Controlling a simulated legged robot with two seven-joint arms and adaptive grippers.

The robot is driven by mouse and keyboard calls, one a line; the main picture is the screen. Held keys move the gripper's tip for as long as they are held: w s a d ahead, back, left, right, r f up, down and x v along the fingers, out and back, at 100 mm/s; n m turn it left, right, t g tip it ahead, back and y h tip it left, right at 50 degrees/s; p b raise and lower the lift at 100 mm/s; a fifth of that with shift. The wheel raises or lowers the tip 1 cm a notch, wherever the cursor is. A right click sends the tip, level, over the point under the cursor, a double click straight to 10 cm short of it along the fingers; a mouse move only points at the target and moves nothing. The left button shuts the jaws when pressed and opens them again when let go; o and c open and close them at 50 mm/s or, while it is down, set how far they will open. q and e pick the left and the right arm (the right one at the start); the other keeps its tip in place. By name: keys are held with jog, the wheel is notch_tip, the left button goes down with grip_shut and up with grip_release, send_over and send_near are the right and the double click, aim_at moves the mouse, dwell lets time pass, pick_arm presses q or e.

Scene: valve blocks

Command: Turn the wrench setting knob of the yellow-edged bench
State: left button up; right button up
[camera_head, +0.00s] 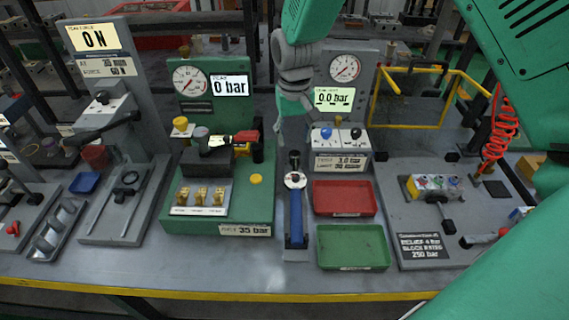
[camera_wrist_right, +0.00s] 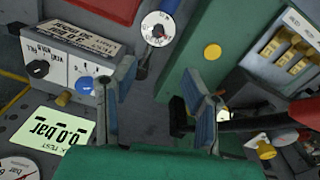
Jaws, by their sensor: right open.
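The wrench (camera_head: 296,218) has a blue handle and lies lengthwise on a grey plate in the middle of the bench. Its round white setting knob (camera_head: 295,180) with a dark centre sits at the far end of the handle. The knob also shows at the top of the right wrist view (camera_wrist_right: 158,28), with a small red mark. My right gripper (camera_head: 292,112) hangs behind and above the knob in the head view. In the wrist view its two fingers (camera_wrist_right: 160,100) are apart with nothing between them. My left gripper is not in view. The bench (camera_head: 230,295) has a yellow front edge.
A red tray (camera_head: 344,198) and a green tray (camera_head: 353,247) lie right of the wrench. A white valve block (camera_head: 340,143) with blue and black knobs stands behind them. The green valve stand (camera_head: 215,150) with a red lever is left. My green arm covers the right side.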

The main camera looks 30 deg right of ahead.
aim_at(296, 176)
jog(key=f, duration=1.2)
jog(key=shift+s+d+f+p, duration=0.2)
jog(key=shift+s+f+p, duration=0.05)
jog(key=shift+s+p, duration=0.1)
jog(key=shift+w+d+f, duration=0.1)
jog(key=shift+f, duration=0.35)
grip_shut()
